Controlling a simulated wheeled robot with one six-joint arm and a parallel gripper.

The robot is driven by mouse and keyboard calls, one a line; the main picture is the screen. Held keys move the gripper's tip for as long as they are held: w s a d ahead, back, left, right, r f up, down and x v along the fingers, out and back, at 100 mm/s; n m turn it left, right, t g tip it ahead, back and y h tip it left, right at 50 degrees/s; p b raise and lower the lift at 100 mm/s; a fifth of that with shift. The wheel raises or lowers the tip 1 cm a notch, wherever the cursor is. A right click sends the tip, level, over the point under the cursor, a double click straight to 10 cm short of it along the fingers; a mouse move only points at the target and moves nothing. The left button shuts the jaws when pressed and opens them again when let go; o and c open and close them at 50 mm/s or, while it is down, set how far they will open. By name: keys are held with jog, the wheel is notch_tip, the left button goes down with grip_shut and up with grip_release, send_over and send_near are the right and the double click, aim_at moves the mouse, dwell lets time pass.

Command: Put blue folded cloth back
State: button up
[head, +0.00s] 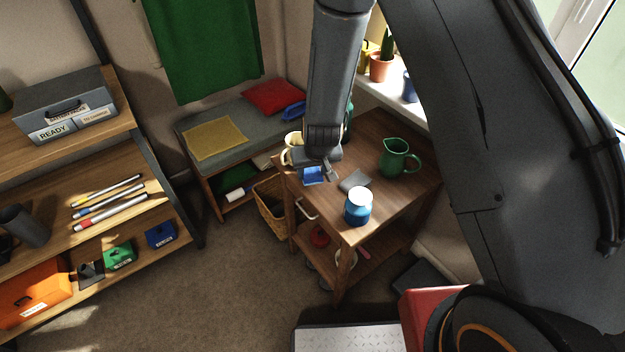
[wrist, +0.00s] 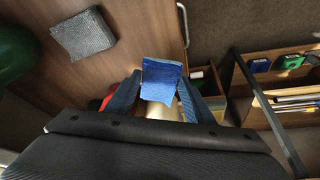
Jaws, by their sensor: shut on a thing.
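The blue folded cloth (wrist: 161,80) is between the two fingers of my gripper (wrist: 158,100) in the wrist view. In the head view the blue cloth (head: 313,175) shows at the left part of the wooden table (head: 385,208), just below my gripper (head: 326,168). My gripper is shut on the blue cloth. I cannot tell whether the cloth touches the table top.
A grey folded cloth (head: 354,181), a blue jar with a white lid (head: 358,206) and a green pitcher (head: 397,158) stand on the table. A cream mug (head: 291,150) is close by my gripper. A wicker basket (head: 272,207) is on the floor left of the table.

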aim_at(313, 176)
jog(key=shift+f+p, duration=0.3)
jog(key=shift+f, duration=1.55)
jog(key=o, duration=1.1)
jog(key=a+b+v, duration=0.1)
jog(key=v, duration=1.1)
jog(key=s+d+r+m+g, duration=0.2)
jog(key=s+d+r+g, duration=0.1)
jog(key=s+d+r, duration=1.2)
jog(key=shift+s+d+h, duration=0.4)
jog(key=shift+s+d, duration=0.5)
jog(key=shift+d, duration=0.25)
jog(key=shift+r, duration=0.1)
